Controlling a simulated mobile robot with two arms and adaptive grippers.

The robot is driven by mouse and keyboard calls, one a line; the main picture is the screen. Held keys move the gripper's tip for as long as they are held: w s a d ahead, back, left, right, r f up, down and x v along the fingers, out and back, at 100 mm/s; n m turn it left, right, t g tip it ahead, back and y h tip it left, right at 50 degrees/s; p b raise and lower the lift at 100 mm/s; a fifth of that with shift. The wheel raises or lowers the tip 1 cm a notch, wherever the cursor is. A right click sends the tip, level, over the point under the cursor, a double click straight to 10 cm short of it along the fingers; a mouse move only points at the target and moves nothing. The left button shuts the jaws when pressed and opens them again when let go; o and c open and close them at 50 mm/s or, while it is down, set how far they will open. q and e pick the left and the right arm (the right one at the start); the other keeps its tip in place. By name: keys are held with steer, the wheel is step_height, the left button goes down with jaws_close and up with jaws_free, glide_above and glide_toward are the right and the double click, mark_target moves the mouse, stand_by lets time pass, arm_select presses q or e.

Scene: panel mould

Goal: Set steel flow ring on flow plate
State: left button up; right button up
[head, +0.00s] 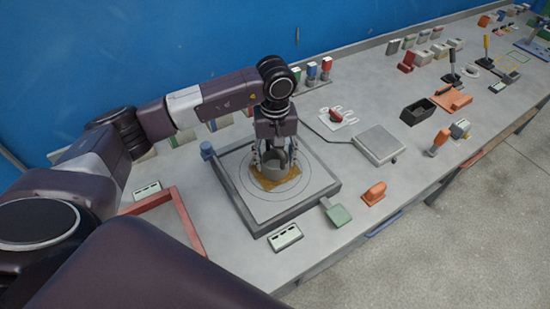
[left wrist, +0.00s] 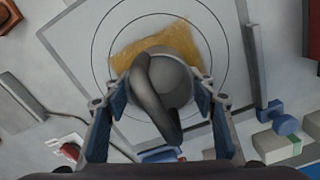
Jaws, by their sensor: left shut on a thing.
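The flow plate (head: 309,195) is a square grey plate with thin concentric circles and a darker frame. The left wrist view shows its circles around the work (left wrist: 92,62). The steel flow ring (head: 273,173) is a grey, cup-like ring with a dark curved handle in the left wrist view (left wrist: 176,68). It is upright over the plate's middle, above an ochre patch (head: 288,184). My left gripper (head: 275,160) points down and is shut on the ring, one finger on each side. Whether the ring's bottom touches the patch is hard to tell. My right gripper is not in view.
A grey scale-like box (head: 379,145) and a black tray (head: 417,111) stand farther back. A red frame (head: 190,222) lies at left. A blue wall runs behind the bench.

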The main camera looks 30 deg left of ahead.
arm_select(q)
steer(key=shift+f, duration=0.15)
steer(key=o, duration=1.3)
steer(key=shift+o, duration=0.2)
steer(key=shift+r, duration=0.2)
step_height(320, 180, up, 11)
steer(key=b, duration=0.3)
steer(key=shift+b, duration=0.4)
steer(key=shift+r, duration=0.55)
steer(key=shift+f, duration=0.1)
